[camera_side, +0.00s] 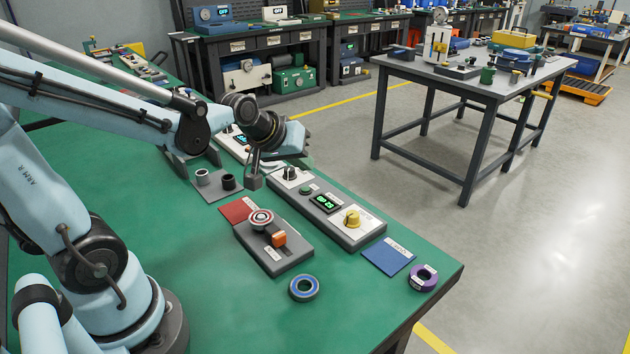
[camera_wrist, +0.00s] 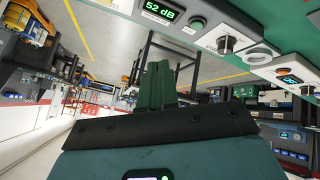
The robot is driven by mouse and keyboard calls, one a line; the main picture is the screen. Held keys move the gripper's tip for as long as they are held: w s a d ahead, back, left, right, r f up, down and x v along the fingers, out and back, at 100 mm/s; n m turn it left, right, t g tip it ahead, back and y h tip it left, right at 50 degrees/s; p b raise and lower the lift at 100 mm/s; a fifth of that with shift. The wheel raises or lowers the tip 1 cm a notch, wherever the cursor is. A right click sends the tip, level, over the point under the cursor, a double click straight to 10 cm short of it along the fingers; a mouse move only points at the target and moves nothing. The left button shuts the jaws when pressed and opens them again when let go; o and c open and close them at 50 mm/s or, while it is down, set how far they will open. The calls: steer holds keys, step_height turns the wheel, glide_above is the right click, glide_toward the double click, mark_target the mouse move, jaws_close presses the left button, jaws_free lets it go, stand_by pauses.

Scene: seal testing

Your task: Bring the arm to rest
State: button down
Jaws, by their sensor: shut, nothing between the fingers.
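My gripper (camera_wrist: 158,70) points up the wrist view, its two dark green fingers pressed together with nothing between them. In the side view the arm reaches from the left over the green bench (camera_side: 150,230), and its end hangs above the bench's far edge, beside the instruments. The fingertips are hard to make out there. The gripper is apart from this fixture.
A control panel (camera_side: 345,236) with a yellow knob lies along the bench edge. A blue ring (camera_side: 304,288), a purple ring (camera_side: 423,278), a blue mat (camera_side: 388,257) and a red mat (camera_side: 238,210) lie around it. A grey table (camera_side: 460,78) stands across the aisle.

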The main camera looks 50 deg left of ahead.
steer(key=s+d+r+m+g+h, duration=0.1)
steer(key=s+d+m, duration=0.6)
steer(key=s, duration=0.2)
steer(key=shift+s, duration=0.25)
